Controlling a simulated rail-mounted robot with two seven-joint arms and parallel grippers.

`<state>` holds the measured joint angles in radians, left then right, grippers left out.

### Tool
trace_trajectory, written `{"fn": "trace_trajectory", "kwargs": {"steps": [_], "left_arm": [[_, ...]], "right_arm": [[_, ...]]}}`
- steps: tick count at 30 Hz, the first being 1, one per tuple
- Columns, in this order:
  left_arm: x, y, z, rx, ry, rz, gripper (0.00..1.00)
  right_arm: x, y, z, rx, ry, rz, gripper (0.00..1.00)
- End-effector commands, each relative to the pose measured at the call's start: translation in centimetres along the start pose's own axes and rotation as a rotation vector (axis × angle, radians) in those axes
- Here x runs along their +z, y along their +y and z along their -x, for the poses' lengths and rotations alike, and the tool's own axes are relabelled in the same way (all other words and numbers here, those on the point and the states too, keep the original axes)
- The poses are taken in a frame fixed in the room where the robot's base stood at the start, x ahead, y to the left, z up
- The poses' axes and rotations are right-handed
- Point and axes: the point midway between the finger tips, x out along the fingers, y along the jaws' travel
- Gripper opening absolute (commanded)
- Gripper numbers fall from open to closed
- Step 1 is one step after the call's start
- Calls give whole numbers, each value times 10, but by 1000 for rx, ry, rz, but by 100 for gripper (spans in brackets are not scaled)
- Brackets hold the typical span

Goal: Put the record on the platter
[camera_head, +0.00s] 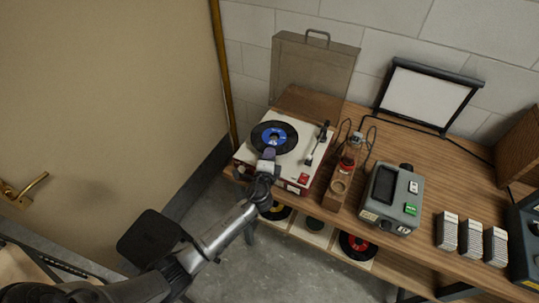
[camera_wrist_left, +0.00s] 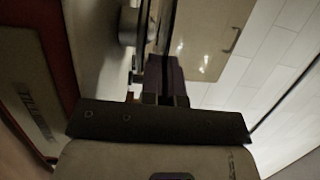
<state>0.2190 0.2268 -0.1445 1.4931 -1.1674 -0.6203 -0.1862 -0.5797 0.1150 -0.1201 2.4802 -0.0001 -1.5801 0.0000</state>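The black record (camera_head: 261,131) with a blue label is over the platter of the white-topped turntable (camera_head: 312,165), covering most of it. My left gripper (camera_head: 268,155) reaches in from the front, with its fingertips at the record's near edge. In the left wrist view the fingers (camera_wrist_left: 165,80) are closed on the thin dark record (camera_wrist_left: 165,28), seen nearly edge-on. A metallic part of the turntable (camera_wrist_left: 128,24) shows beside it, seemingly with a narrow gap. The head view does not show the record's exact height. My right gripper is not in view.
The tonearm (camera_head: 318,145) is right of the record. A wooden stand (camera_head: 341,190) and a grey device (camera_head: 391,199) are to the right on the wooden bench (camera_head: 430,165). More records (camera_head: 357,246) lie on the shelf below.

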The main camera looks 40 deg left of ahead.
Motion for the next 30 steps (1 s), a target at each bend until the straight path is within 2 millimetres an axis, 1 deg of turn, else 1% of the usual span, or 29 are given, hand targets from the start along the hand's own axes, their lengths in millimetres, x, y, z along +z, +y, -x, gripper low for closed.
{"fn": "trace_trajectory", "kwargs": {"steps": [12,13,21,30], "left_arm": [[0,3,0,0,0,0,0],[0,2,0,0,0,0,6],[0,2,0,0,0,0,32],[0,2,3,1,0,0,33]], "right_arm": [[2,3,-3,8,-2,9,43],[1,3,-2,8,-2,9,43],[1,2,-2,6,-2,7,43],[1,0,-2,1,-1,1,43]]}}
